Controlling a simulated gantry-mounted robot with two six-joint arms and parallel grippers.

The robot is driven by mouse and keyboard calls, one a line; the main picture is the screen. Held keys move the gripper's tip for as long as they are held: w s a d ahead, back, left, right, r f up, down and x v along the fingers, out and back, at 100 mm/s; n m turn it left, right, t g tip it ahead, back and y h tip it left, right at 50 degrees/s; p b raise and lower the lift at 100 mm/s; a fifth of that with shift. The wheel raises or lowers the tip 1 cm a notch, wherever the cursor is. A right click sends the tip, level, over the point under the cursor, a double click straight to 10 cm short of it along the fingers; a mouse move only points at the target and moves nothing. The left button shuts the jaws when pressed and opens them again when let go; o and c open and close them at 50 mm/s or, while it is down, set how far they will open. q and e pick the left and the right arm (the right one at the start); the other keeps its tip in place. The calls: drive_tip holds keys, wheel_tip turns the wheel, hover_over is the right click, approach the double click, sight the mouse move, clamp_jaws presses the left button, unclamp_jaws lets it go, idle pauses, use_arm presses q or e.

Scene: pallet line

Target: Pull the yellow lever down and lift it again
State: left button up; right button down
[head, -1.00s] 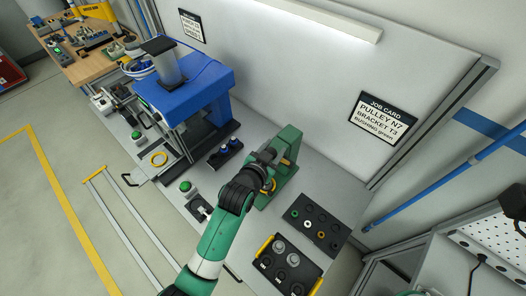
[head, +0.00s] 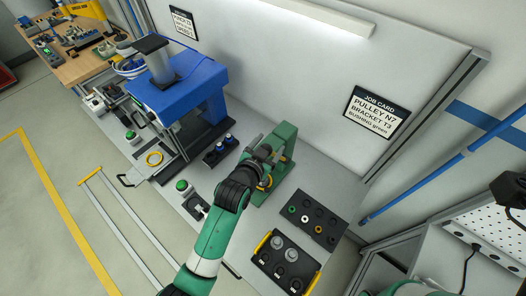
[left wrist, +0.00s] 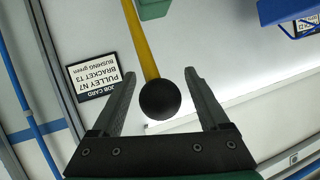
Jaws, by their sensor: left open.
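The yellow lever (left wrist: 140,38) with its round black knob (left wrist: 160,100) shows in the left wrist view. My left gripper (left wrist: 160,84) is open, with one finger on each side of the knob; a gap shows beside each finger. In the head view my left gripper (head: 262,156) is at the green press (head: 284,150) on the bench, and my gripper and wrist hide most of the lever there. My right gripper cannot be made out in either view.
A blue press (head: 185,88) stands left of the green one. A black tray with bushings (head: 312,218) and a dark tray with yellow handles (head: 285,262) lie to the right. A green button (head: 182,186) sits at the bench front. A job card (head: 376,112) hangs behind.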

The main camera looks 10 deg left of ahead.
use_arm(q)
drive_tip(key=p+v, duration=0.4)
drive_tip(key=v, duration=0.7)
drive_tip(key=shift+r, duration=0.1)
drive_tip(key=w+a+r+n+t, duration=0.1)
drive_tip(key=w+a+r+t, duration=0.15)
drive_tip(key=r, duration=1.05)
drive_tip(key=w+a+r+n+t, duration=0.1)
drive_tip(key=a+r+t, duration=0.25)
drive_tip(key=r, duration=1.05)
drive_tip(key=s+a+r+n+t, duration=0.1)
drive_tip(key=s+r+t, duration=0.3)
drive_tip(key=s+r, duration=0.3)
drive_tip(key=s+a+r+n+t, duration=0.1)
drive_tip(key=s+r+t, duration=0.3)
drive_tip(key=r, duration=1.2)
drive_tip(key=s+a, duration=0.1)
drive_tip(key=s, duration=0.3)
drive_tip(key=shift+s+a+r+y, duration=0.2)
drive_tip(key=shift+a+r+y, duration=0.1)
drive_tip(key=shift+y, duration=0.1)
